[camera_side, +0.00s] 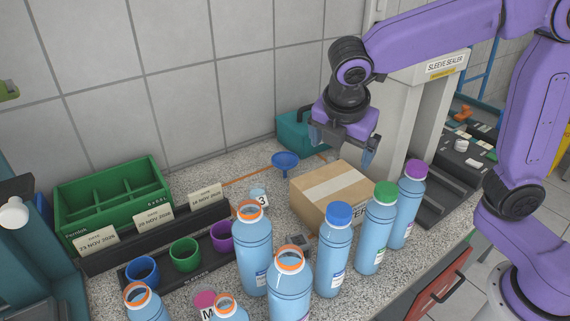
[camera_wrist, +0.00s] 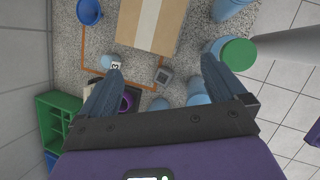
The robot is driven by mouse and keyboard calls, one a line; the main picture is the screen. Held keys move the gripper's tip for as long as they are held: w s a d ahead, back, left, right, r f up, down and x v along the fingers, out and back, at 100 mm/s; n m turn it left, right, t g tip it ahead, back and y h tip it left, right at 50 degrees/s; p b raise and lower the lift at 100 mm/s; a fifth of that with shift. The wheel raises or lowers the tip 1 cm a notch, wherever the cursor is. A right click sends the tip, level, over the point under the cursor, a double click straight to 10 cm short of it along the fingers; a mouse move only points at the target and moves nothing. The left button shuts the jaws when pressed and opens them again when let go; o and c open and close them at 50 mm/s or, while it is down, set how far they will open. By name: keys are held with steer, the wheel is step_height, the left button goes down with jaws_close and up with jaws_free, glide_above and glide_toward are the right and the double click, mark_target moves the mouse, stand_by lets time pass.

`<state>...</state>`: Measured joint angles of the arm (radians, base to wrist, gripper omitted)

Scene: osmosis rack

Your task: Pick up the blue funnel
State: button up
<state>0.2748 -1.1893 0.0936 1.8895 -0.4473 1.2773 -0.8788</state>
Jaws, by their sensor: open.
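The blue funnel (camera_side: 285,161) stands on the speckled counter near the tiled wall, left of and behind the cardboard box in the side view. In the wrist view the funnel (camera_wrist: 89,11) is at the top left, cut slightly by the frame edge. My gripper (camera_side: 342,150) is in the air above the back of the box, to the right of the funnel. Its two fingers are wide apart in the wrist view (camera_wrist: 160,75), with nothing between them.
A cardboard box (camera_side: 333,194) lies right of the funnel. A teal case (camera_side: 296,137) stands behind it. Several blue bottles (camera_side: 335,258) line the front edge. A green bin (camera_side: 112,205) and a rack of coloured cups (camera_side: 184,254) are at left. Bare counter (camera_side: 255,178) lies around the funnel.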

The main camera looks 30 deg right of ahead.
steer(key=w+a+f+n+t+h, duration=0.1)
steer(key=w+a+n+h, duration=0.2)
steer(key=w+n, duration=0.5)
steer(key=w+a+f+n+t+h, duration=0.1)
steer(key=w+a+n+t+h, duration=0.2)
steer(key=w, duration=0.9)
steer(key=n+g, duration=0.1)
glide_toward(289, 162)
steer(key=shift+w+d+f, duration=0.15)
steer(key=shift+d, duration=0.1)
steer(key=shift+x, duration=3.15)
steer(key=shift+w, duration=0.1)
steer(key=shift+c, duration=0.3)
steer(key=shift+a, duration=0.1)
steer(key=c, duration=1)
